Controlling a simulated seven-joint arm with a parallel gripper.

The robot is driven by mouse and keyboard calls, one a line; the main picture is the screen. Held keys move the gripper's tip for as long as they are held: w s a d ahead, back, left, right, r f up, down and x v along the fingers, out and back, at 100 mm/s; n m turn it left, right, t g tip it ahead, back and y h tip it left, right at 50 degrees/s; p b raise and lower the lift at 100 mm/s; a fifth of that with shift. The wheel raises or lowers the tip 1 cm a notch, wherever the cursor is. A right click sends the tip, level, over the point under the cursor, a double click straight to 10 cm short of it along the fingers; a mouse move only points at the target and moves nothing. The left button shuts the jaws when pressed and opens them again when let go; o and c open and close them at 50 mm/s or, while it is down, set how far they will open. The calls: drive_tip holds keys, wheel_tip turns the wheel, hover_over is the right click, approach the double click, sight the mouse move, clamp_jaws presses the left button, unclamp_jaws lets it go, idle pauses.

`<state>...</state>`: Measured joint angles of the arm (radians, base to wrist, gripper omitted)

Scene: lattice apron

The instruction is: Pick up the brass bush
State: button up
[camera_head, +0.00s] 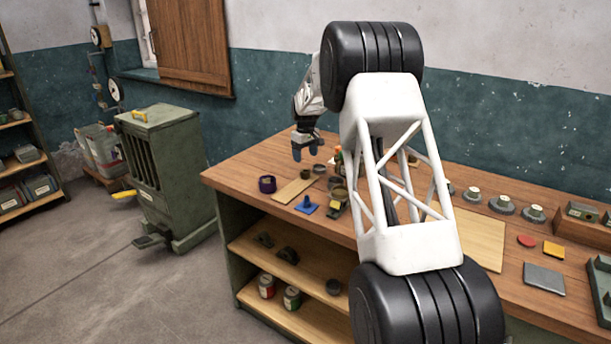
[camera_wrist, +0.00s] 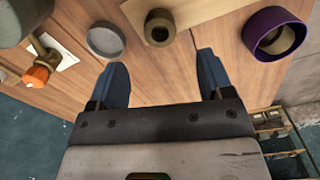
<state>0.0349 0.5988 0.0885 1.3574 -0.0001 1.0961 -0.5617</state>
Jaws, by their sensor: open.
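A short brass-coloured ring with a dark bore (camera_wrist: 159,27), which looks like the brass bush, stands on a pale wooden strip in the wrist view. In the head view it shows small and dark (camera_head: 306,174) on the strip. My gripper (camera_wrist: 160,68) is open and empty, its two blue fingers spread apart. The ring lies just beyond the fingertips, between their lines. In the head view my gripper (camera_head: 305,152) hangs above the back left of the bench. A purple ring (camera_wrist: 253,25) stands to the right, with a brownish ring-shaped part inside it.
A grey round cap (camera_wrist: 105,40) lies close left of the brass ring. An orange-tipped part (camera_wrist: 37,75) is farther left. The pale strip (camera_head: 286,195), a blue piece (camera_head: 307,205) and the purple ring (camera_head: 267,184) sit near the bench's left end. My arm hides the bench's middle.

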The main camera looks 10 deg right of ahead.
sight(306, 171)
drive_tip(key=shift+w+f, duration=0.1)
drive_tip(key=shift+f, duration=0.05)
drive_tip(key=shift+f, duration=1.25)
drive_tip(key=shift+f, duration=2.6)
drive_tip(key=c, duration=1.1)
drive_tip(key=shift+r, duration=0.1)
